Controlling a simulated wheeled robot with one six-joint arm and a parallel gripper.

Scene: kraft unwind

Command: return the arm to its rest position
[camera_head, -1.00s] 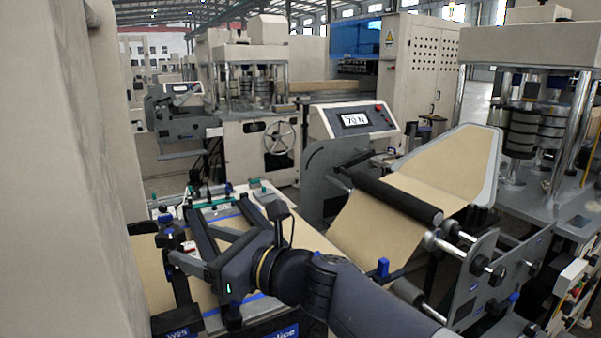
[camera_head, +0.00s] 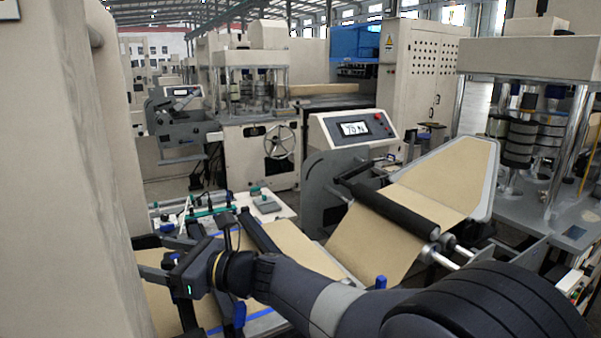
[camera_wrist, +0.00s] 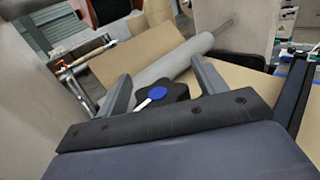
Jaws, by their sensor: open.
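My gripper (camera_head: 142,256) is at the lower left of the head view, above the kraft-covered table, with its two fingers apart and pointing left. In the wrist view my gripper (camera_wrist: 160,80) is open, and I see nothing held between the fingers. My arm stretches from the lower right of the head view toward the left, bent low over the table.
A tan wall (camera_head: 75,170) stands close on the left. The kraft web (camera_head: 375,245) runs over a black roller (camera_head: 395,207) beside my arm. A console with a screen (camera_head: 353,128) stands behind. A grey roller (camera_wrist: 170,72) shows in the wrist view.

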